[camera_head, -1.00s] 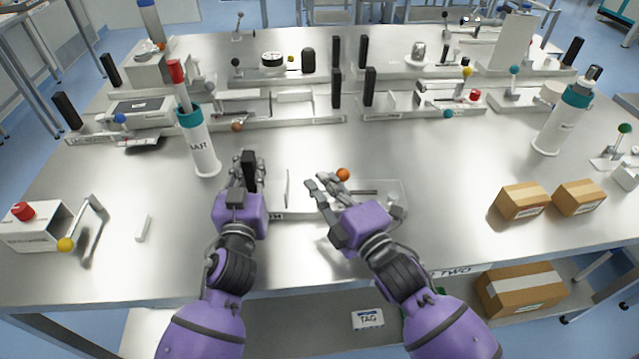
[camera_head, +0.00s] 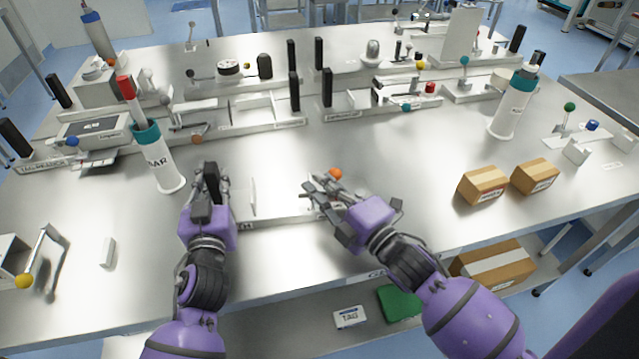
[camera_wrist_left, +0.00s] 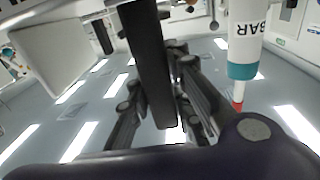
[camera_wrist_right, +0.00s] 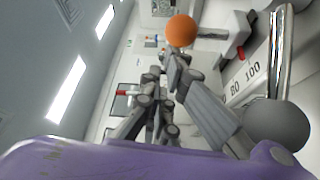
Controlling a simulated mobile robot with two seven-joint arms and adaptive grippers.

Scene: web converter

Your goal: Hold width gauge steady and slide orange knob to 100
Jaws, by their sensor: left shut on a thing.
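The width gauge (camera_head: 270,218) lies flat on the metal table, with an upright plate at its left end. My left gripper (camera_head: 210,178) is shut on its black upright handle (camera_wrist_left: 150,70). The orange knob (camera_head: 335,174) stands on the gauge's right part, just beyond my right gripper's (camera_head: 322,193) fingers. In the right wrist view the knob (camera_wrist_right: 181,30) shows just above the fingertips; contact cannot be told. The scale (camera_wrist_right: 245,80) reads 80 and 100 there, but no pointer is clear. My right gripper looks open, its fingers hiding part of the gauge.
A white bottle (camera_head: 160,160) with a teal collar and red tip stands left of my left gripper. Two cardboard boxes (camera_head: 484,186) sit to the right. A small white block (camera_head: 107,252) lies at left. Several fixtures line the table's back.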

